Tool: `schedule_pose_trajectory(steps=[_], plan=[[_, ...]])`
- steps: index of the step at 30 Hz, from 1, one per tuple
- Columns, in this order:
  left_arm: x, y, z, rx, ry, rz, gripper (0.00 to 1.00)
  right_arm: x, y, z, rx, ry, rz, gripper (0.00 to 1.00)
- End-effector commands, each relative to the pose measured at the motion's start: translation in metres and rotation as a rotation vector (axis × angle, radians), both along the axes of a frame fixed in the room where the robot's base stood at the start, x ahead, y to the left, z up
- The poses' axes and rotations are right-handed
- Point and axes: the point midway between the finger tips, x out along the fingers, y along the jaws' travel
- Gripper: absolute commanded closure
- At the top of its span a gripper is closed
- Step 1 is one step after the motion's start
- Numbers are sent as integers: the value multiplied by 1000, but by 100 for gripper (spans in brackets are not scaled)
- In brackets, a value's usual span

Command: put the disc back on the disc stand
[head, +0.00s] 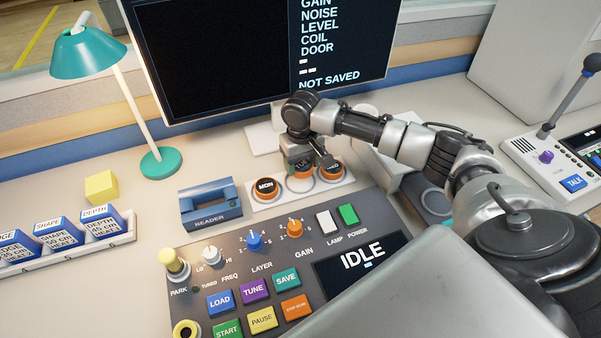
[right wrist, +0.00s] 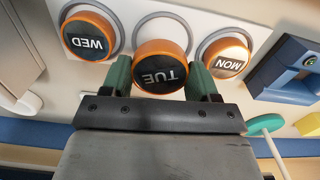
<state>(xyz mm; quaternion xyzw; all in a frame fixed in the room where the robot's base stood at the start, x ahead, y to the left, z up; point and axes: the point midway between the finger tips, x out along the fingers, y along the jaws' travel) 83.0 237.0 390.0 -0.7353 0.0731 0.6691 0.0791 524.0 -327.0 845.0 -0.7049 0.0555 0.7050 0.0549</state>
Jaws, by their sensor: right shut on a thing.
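The disc stand (head: 283,199) is a white strip behind the console. The MON disc (head: 265,186) sits at its left place and the WED disc (head: 330,168) at its right place; both are black-topped with orange rims. My right gripper (head: 302,158) is over the middle place, shut on the TUE disc (right wrist: 160,72). In the right wrist view the green fingers grip its orange rim from both sides. The disc is over the middle ring and looks slightly raised, but contact with the stand is hard to tell. My left gripper is not in view.
The blue reader (head: 210,205) stands just left of the stand, and the console (head: 270,260) lies in front. A monitor (head: 220,50) is behind. A teal lamp (head: 160,161) and yellow block (head: 101,187) are further left. My right arm covers the area right of the stand.

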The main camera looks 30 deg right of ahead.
Motion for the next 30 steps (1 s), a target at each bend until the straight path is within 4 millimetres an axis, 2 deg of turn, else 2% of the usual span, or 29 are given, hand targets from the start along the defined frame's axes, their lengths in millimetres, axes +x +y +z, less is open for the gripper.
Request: schedule_pose_trajectory(steps=[5,12,23,24,28,30], plan=[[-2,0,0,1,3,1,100,3,3,-9,-1,0,-1,64],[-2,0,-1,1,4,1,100,2,3,-42,-1,1,0,64],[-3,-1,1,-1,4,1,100,2,3,-45,-1,0,0,64],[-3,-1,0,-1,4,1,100,2,3,-45,-1,-1,0,34],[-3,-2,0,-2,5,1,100,2,3,-45,-1,-1,0,15],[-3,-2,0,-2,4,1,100,2,3,-45,-1,-1,0,15]])
